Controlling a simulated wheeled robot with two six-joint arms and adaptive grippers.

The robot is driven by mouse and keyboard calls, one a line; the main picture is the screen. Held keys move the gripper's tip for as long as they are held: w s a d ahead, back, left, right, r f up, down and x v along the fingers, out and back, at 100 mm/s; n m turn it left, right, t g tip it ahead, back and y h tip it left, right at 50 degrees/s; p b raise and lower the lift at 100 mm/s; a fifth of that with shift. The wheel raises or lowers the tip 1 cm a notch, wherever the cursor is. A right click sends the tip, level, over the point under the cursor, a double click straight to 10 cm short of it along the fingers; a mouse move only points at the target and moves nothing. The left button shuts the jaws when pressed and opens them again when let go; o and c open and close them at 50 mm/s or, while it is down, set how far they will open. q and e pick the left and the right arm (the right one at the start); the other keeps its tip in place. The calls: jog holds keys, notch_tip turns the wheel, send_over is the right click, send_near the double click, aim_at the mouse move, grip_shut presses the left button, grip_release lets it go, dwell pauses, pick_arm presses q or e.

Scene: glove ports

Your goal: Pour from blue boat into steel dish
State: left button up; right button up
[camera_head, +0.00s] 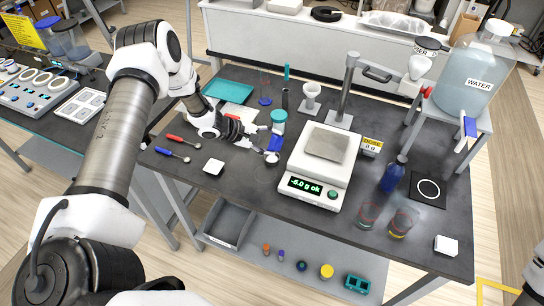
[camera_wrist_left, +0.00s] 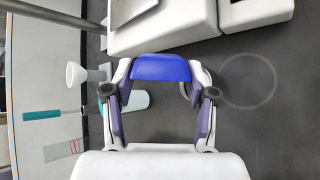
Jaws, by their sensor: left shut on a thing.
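The blue boat (camera_head: 276,143) is a small blue scoop-like piece. In the left wrist view the blue boat (camera_wrist_left: 160,68) lies across between the two fingertips. My left gripper (camera_head: 270,148) is shut on it, just left of the scale; the wrist view shows the same gripper (camera_wrist_left: 160,93) with a finger at each side. The boat's contents cannot be made out. The square steel dish (camera_head: 327,144) sits on top of the white scale, right of the boat; its corner (camera_wrist_left: 130,8) shows at the wrist view's top. My right gripper is out of view.
The white scale (camera_head: 316,180) reads about -8.0 g. A teal-lidded jar (camera_head: 279,122) stands close behind my gripper. A metal stand (camera_head: 346,90) rises behind the scale. A blue bottle (camera_head: 392,176) and two glasses stand right.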

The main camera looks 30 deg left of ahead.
pick_arm(q)
jog(key=shift+f, duration=0.1)
jog(key=shift+a+n+h, duration=0.25)
jog(key=shift+n+h, duration=0.15)
jog(key=shift+h, duration=0.2)
jog(key=shift+d+b, duration=0.1)
jog(key=shift+b, duration=0.25)
jog(key=shift+f, duration=0.1)
jog(key=shift+a+f+n+h+b, duration=0.15)
jog(key=shift+a+n+h+b, duration=0.15)
jog(key=shift+h+b, duration=0.25)
